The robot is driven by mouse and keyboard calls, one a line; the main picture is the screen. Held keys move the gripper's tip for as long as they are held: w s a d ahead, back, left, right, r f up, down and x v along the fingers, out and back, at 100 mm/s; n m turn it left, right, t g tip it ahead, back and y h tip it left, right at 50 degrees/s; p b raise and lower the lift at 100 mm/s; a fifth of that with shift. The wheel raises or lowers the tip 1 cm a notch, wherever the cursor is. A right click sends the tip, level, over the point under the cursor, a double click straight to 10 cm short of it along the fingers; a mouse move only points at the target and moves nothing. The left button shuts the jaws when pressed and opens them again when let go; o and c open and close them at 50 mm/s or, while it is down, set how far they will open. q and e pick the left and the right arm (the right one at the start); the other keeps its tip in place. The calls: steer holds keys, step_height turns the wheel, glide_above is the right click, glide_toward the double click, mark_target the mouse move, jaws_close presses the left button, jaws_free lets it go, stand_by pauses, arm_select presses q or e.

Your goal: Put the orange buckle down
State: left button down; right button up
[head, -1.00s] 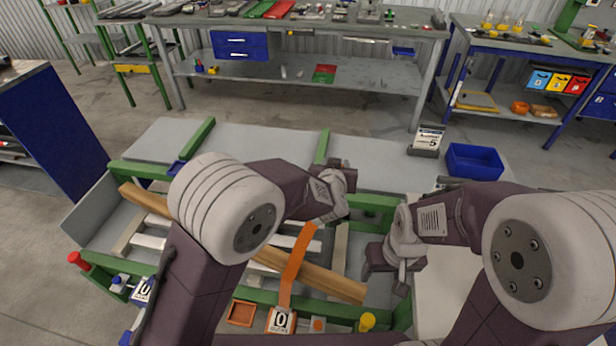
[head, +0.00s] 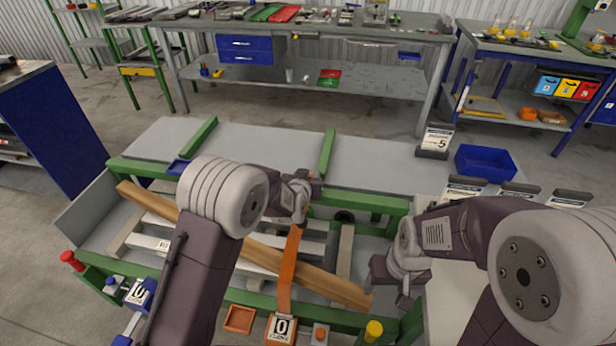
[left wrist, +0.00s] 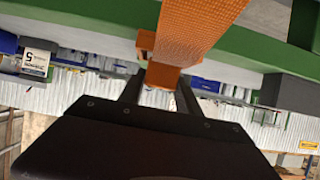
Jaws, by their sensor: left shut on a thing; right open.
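The orange buckle (left wrist: 163,76) shows in the left wrist view between the fingers of my left gripper (left wrist: 160,92), at the end of an orange strap (left wrist: 200,25). My left gripper (head: 303,188) is shut on the buckle; in the head view my own wrist hides the buckle. The strap (head: 287,270) rises from the orange holder at the front rail and crosses over the wooden beam (head: 330,285). My right gripper (head: 392,290) is open and empty, to the right of the beam's near end.
The beam lies slanted across pale slats in a green-framed runout table (head: 255,300). Grey panels (head: 265,150) lie behind it. A blue bin (head: 485,162) and several numbered signs (head: 437,140) stand at the right. A yellow knob (head: 373,330) rises at the front rail.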

arm_select(q)
steer(key=c, duration=0.8)
jaws_free()
steer(key=shift+c, duration=0.2)
steer(key=shift+r, duration=0.15)
steer(key=v, duration=1.2)
steer(key=shift+p, duration=0.4)
